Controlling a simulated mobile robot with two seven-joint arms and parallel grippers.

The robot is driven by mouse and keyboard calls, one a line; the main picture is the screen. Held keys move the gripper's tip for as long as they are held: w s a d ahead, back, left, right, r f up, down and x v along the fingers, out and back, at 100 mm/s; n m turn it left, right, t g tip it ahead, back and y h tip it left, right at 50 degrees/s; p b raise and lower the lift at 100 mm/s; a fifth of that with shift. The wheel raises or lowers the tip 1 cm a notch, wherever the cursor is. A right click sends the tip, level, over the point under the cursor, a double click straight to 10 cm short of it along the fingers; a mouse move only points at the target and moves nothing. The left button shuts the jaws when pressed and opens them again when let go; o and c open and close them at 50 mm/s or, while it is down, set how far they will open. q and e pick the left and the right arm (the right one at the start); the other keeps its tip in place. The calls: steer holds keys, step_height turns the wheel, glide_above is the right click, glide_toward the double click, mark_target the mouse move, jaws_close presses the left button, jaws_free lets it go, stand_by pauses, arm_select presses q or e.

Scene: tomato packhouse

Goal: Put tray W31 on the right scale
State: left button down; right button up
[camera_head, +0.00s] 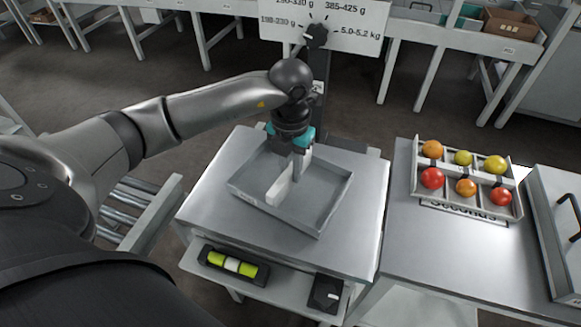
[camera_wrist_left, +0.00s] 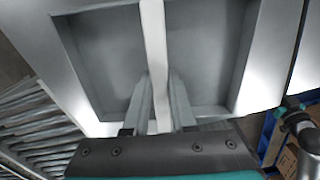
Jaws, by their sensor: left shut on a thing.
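A shallow empty grey tray (camera_head: 328,204) with a pale upright bar (camera_head: 281,189) across its middle is over a square steel platform (camera_head: 350,250), turned slightly against its edges. I cannot tell whether it rests on the platform or hangs just above. No W31 label is readable. My left gripper (camera_head: 301,158) comes down from above and is shut on the bar. In the left wrist view its two fingers (camera_wrist_left: 157,100) close on the bar (camera_wrist_left: 154,40), with tray floor (camera_wrist_left: 100,60) on both sides.
A side table (camera_head: 430,250) at right holds a rack (camera_head: 468,206) of several tomatoes over a "Seconds" label, and a metal lidded box (camera_head: 560,225). A post with a weight-range sign (camera_head: 345,22) stands behind the platform. A roller conveyor (camera_head: 130,205) is at left.

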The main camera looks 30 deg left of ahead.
arm_select(q)
steer(key=shift+f, duration=0.3)
steer(key=c, duration=0.7)
jaws_free()
steer(key=shift+c, duration=1.4)
steer(key=shift+r, duration=0.1)
step_height(320, 180, up, 7)
steer(key=p, duration=0.5)
steer(key=shift+p, duration=0.4)
